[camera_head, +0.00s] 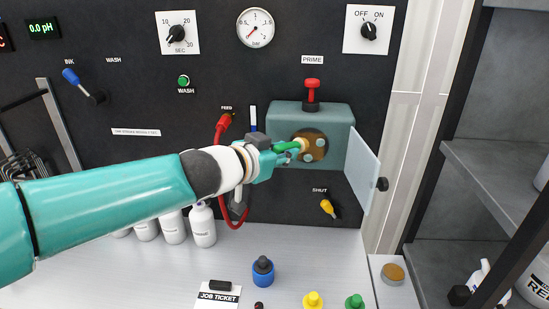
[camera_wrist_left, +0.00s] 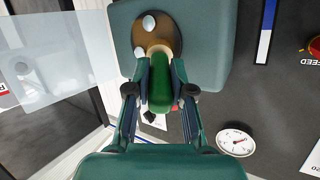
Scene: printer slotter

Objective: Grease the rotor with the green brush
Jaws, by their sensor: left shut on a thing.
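My left gripper (camera_head: 272,155) is shut on the green brush (camera_head: 286,146) in front of the pump housing. In the left wrist view, the green brush handle (camera_wrist_left: 160,82) lies between the fingers of my left gripper (camera_wrist_left: 160,95). The brush's pale tip (camera_wrist_left: 158,50) points at the rotor (camera_wrist_left: 140,35), a round brown part with light round rollers, set in the housing opening. The rotor (camera_head: 318,148) also shows in the head view. The brush end overlaps the rotor in both views; I cannot tell whether it touches. My right gripper is not in view.
The teal pump housing (camera_head: 338,115) has its clear door (camera_head: 361,168) swung open to the right. A red plunger (camera_head: 312,88) tops it. A round tin (camera_head: 393,273) sits at the right.

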